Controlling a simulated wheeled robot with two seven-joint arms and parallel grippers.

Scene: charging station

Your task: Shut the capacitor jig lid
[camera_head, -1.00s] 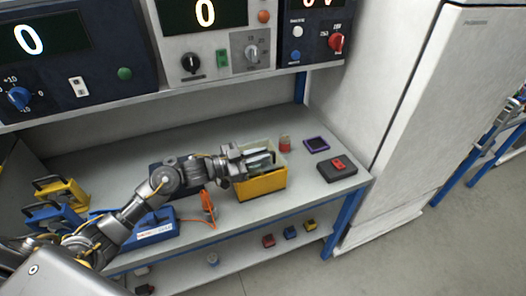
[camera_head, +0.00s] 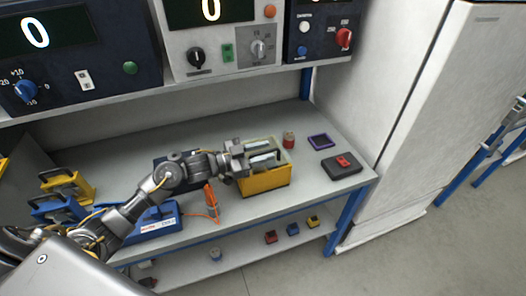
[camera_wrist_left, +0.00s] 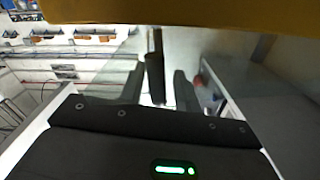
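A yellow box (camera_head: 265,183) with a pale inner rim stands near the front of the bench in the head view. It looks like the capacitor jig, but I cannot clearly tell its lid from its body. My left gripper (camera_head: 264,158) reaches in from the left over the top of the box, its two fingers apart. In the left wrist view the fingers (camera_wrist_left: 156,90) are also apart, with a dark upright bar (camera_wrist_left: 155,62) showing between them. I cannot tell whether they touch it. A yellow surface (camera_wrist_left: 190,12) fills the top edge there. My right gripper is out of view.
A red-topped jar (camera_head: 288,140), a purple-rimmed tray (camera_head: 321,142) and a dark box with a red switch (camera_head: 341,165) stand right of the yellow box. A blue unit (camera_head: 158,230) lies under my left arm. Instrument panels (camera_head: 225,40) hang above.

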